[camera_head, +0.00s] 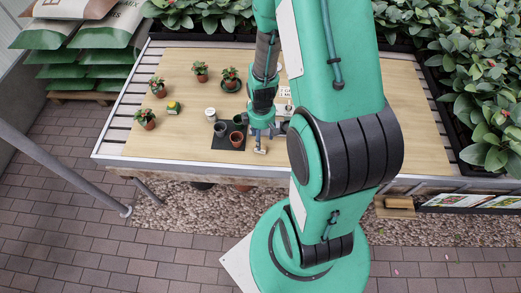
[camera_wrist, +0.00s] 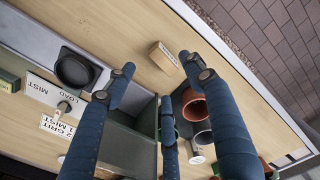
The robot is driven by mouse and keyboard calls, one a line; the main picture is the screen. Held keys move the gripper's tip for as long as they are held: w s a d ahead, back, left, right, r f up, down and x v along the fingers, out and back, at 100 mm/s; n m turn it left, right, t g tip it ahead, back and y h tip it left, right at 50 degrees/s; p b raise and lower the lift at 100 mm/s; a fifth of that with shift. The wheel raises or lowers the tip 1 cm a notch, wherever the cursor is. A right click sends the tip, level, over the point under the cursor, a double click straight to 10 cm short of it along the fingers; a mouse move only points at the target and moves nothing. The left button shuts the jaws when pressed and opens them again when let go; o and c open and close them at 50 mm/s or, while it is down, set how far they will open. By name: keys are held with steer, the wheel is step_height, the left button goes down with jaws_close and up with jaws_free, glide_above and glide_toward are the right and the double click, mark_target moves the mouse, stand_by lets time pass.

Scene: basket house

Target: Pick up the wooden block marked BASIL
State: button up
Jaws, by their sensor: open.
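A small wooden block (camera_wrist: 163,57) lies on the pale tabletop in the wrist view. It has a light face with dark lettering that is too small to read, so I cannot confirm BASIL. In the head view a small pale block (camera_head: 260,150) lies near the table's front edge, just below my gripper (camera_head: 264,128). In the wrist view my gripper (camera_wrist: 157,66) is open with its dark blue fingers spread. The block shows between and beyond the fingertips, and nothing is held.
A terracotta pot (camera_wrist: 195,105) and a grey-green box (camera_wrist: 128,135) stand close to the fingers. A black dish (camera_wrist: 75,72) and a LOAD MIST sign (camera_wrist: 47,92) are at the left. Potted plants (camera_head: 201,71) stand farther off.

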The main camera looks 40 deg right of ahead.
steer(key=shift+f, duration=0.8)
steer(key=shift+w+f+b, duration=0.1)
steer(key=shift+f+b, duration=0.75)
steer(key=shift+f, duration=1.7)
steer(key=c, duration=1)
